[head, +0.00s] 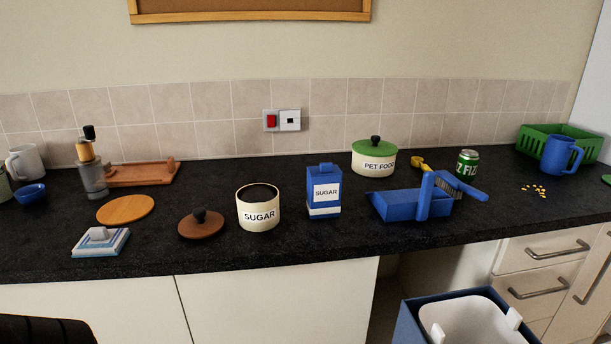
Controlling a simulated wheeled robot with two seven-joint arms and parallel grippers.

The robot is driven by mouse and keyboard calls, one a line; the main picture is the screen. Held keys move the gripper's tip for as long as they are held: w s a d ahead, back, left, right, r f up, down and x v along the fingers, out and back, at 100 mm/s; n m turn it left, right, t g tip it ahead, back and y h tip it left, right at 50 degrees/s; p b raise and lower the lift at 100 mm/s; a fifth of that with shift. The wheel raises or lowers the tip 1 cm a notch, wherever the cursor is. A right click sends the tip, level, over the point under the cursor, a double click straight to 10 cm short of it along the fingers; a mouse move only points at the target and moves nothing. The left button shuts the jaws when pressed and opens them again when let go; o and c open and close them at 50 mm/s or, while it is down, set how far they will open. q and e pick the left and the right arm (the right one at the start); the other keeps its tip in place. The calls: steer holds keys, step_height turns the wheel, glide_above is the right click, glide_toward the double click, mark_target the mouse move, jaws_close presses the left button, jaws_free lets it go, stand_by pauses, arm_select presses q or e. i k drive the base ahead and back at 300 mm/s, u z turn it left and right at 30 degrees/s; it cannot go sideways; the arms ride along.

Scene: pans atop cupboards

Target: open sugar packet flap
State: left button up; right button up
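The blue sugar packet (324,209) stands upright on the dark worktop, near the middle of the head view. It has a white label reading SUGAR and a pale band near its base. Its flap (325,169) is a blue piece at the top; I cannot tell how far it is raised. A cream jar labelled SUGAR (259,222) stands just left of the packet, without a lid and dark inside. A brown round lid with a black knob (201,229) lies left of the jar. Neither of my grippers is in view.
Right of the packet are a blue dustpan (390,207) with a brush and a green-lidded pet food pot (374,160). A can (467,164), blue mug (561,155) and green basket (536,136) stand farther right. A bin (468,318) is below. Worktop before the packet is clear.

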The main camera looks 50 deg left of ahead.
mark_target(323, 168)
steer(key=u, duration=1.15)
steer(key=i, duration=0.15)
steer(key=u, duration=0.25)
